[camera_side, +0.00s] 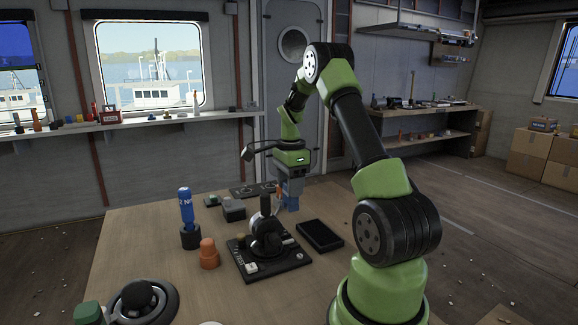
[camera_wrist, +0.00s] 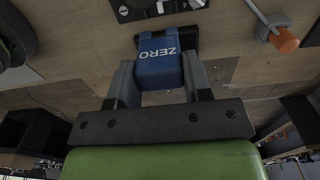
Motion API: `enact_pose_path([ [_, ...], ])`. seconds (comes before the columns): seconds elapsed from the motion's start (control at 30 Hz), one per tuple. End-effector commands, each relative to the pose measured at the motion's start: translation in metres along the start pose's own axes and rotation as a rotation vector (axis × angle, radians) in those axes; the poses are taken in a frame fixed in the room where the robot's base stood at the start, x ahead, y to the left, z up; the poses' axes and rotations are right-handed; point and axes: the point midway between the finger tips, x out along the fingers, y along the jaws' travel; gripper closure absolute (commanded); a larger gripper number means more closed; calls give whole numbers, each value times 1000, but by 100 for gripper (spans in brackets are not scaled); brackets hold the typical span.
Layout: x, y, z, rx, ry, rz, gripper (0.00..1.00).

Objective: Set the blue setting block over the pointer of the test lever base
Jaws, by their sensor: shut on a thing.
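The blue setting block (camera_wrist: 160,62), marked ZERO, is between the two grey fingers of my gripper (camera_wrist: 160,78), which is shut on it. In the side view the blue block (camera_side: 291,195) hangs under my gripper (camera_side: 290,180), behind the lever base. A dark shape shows around the block's far end in the wrist view; I cannot tell what it is. The test lever base (camera_side: 268,258) is a black plate with a round hub and upright black lever, near the table's middle. I cannot make out its pointer clearly. The block appears apart from the base.
A black tray (camera_side: 320,235) lies right of the base. An orange cap (camera_side: 208,254) and a blue bottle-like piece (camera_side: 187,207) in a black holder stand left. A grey box (camera_side: 232,209) and a dark panel (camera_side: 252,190) lie behind. A round black item (camera_side: 140,300) is front left.

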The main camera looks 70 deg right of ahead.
Motion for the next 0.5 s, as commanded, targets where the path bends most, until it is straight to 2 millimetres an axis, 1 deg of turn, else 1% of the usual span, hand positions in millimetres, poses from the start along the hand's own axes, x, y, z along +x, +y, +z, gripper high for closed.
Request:
enact_pose_path([
  [0.1,21,0,0,-1,-1,3,87],
  [0.2,29,0,0,-1,0,0,87],
  [0.5,30,0,0,-1,0,-2,87],
])
